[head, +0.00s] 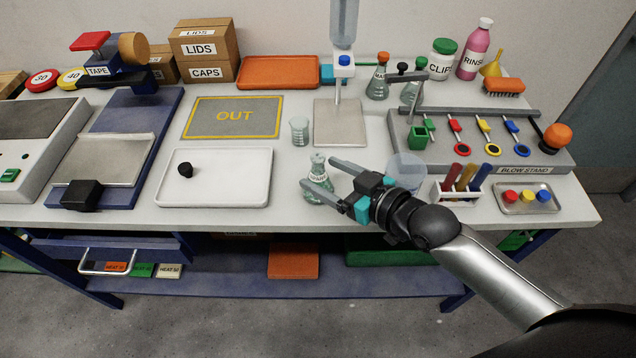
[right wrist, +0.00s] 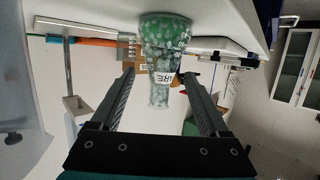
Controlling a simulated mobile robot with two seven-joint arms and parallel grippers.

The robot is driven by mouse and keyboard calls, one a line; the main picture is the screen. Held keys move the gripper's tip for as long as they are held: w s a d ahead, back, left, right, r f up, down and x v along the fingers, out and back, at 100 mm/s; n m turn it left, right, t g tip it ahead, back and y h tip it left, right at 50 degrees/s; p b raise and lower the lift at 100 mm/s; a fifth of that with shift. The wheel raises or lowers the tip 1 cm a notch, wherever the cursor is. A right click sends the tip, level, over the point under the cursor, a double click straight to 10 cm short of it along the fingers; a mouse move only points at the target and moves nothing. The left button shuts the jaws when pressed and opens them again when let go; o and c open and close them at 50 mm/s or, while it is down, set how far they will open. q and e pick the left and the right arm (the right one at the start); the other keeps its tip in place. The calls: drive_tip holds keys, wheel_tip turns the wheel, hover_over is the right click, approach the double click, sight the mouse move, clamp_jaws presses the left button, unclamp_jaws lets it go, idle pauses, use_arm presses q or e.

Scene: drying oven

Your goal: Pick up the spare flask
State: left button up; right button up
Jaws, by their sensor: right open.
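The spare flask (head: 318,182) is a small conical glass flask with pale green contents, upright near the table's front edge. My left gripper is not in view.
Left of the flask is a white tray (head: 228,161) with a black stopper (head: 186,170). A glass beaker (head: 299,131) stands behind. A clear round vessel (head: 406,171) and a tube rack (head: 460,190) are to the right. Other flasks (head: 378,86) stand at the back.

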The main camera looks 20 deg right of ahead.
drive_tip(key=shift+b+x, duration=0.65)
drive_tip(key=shift+x, duration=2.05)
drive_tip(key=shift+f, duration=0.1)
clamp_jaws()
